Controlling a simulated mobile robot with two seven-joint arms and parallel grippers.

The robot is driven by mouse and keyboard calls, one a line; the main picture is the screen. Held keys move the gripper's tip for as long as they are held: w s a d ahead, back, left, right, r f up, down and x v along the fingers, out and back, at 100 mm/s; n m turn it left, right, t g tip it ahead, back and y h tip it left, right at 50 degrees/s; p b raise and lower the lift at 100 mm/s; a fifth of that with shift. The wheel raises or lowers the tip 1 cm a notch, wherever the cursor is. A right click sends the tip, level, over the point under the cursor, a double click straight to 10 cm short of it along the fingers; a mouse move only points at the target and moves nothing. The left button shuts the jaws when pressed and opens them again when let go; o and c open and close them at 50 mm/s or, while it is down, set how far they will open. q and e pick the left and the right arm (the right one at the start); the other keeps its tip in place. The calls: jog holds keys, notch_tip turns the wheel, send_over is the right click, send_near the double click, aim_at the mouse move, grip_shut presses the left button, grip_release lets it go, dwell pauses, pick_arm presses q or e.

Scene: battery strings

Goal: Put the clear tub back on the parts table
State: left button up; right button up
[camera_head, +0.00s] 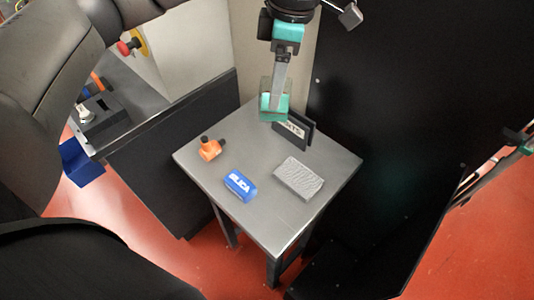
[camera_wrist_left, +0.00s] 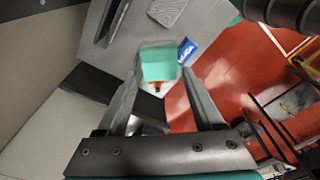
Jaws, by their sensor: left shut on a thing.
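The clear tub (camera_head: 274,104), see-through with a teal tint, is in my left gripper (camera_head: 277,92). The gripper points down and is shut on the tub near the back corner of the grey metal parts table (camera_head: 262,218). In the left wrist view the tub (camera_wrist_left: 158,64) sits between the two fingertips, its teal face toward the camera. It looks held above the table, but I cannot tell the exact gap. What seems to be my right gripper (camera_head: 462,200) shows partly at the far right edge, away from the table; its jaws are unclear.
On the table are an orange part with black knobs (camera_head: 209,149), a blue packet (camera_head: 240,185), a grey textured block (camera_head: 298,179) and a dark upright holder (camera_head: 298,130) close beside the tub. Dark panels border the table's back left and right. The table's front corner is bare.

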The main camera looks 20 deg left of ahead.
pick_arm(q)
jog(key=n, duration=0.3)
jog(key=shift+w+a+r+n+p, duration=0.15)
jog(key=shift+a+r+n+p, duration=0.15)
jog(key=shift+n, duration=0.1)
jog(key=n, duration=0.3)
jog(key=shift+w+a+r+n+g+h+p, duration=0.15)
jog(key=shift+a+n+g+h+p, duration=0.15)
jog(key=shift+n+g, duration=0.1)
jog(key=n, duration=0.3)
jog(key=shift+w+a+r+n+p, duration=0.1)
jog(key=shift+a+r+n+p, duration=0.05)
jog(key=shift+a+n+p, duration=0.2)
jog(key=n, duration=0.1)
jog(key=a+n, duration=0.1)
jog(key=n, duration=0.1)
jog(key=shift+r+h, duration=0.1)
jog(key=shift+h, duration=0.3)
jog(key=n+p, duration=0.1)
jog(key=n, duration=0.3)
jog(key=n+h, duration=0.1)
jog(key=n, duration=1)
send_over(250, 157)
notch_tip(250, 157, down, 16)
jog(key=shift+m+t, duration=0.25)
jog(key=shift+t, duration=0.15)
jog(key=shift+f, duration=2.1)
